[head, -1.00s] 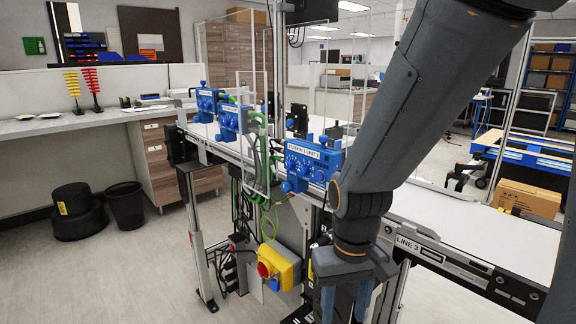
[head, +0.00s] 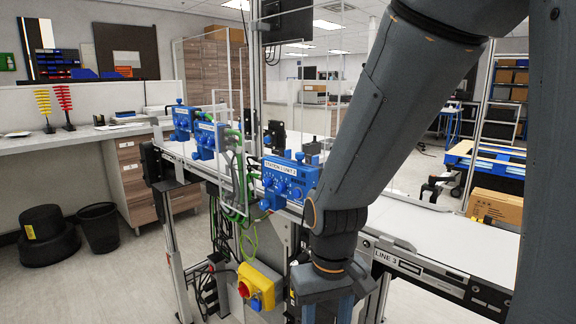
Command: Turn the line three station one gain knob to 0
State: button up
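A blue control unit (head: 288,182) with a white label and several blue knobs is mounted on the near side of the conveyor; the label seems to read station 1, but the rest is too small to read surely. The conveyor rail carries a LINE 3 label (head: 386,257). Two more blue units, a middle one (head: 205,140) and a far one (head: 183,122), stand further left along the belt. Which knob is gain, and its setting, cannot be read. My gripper (head: 328,306) hangs low in front of the conveyor, below and right of the nearest unit, apart from it. Its fingertips are cut off by the picture's lower edge.
A yellow box with a red button (head: 258,286) hangs below the conveyor, left of my gripper. Green and black cables (head: 240,180) run beside the middle unit. Clear upright panels stand along the belt. The floor at the lower left is open, with black bins (head: 98,228) behind.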

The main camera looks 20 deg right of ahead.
aim_at(268, 182)
jog(key=u, duration=0.3)
jog(key=k, duration=1.1)
jog(key=u, duration=1.05)
jog(key=i, duration=0.65)
jog(key=z, duration=0.7)
jog(key=i, duration=0.7)
jog(key=z, duration=0.85)
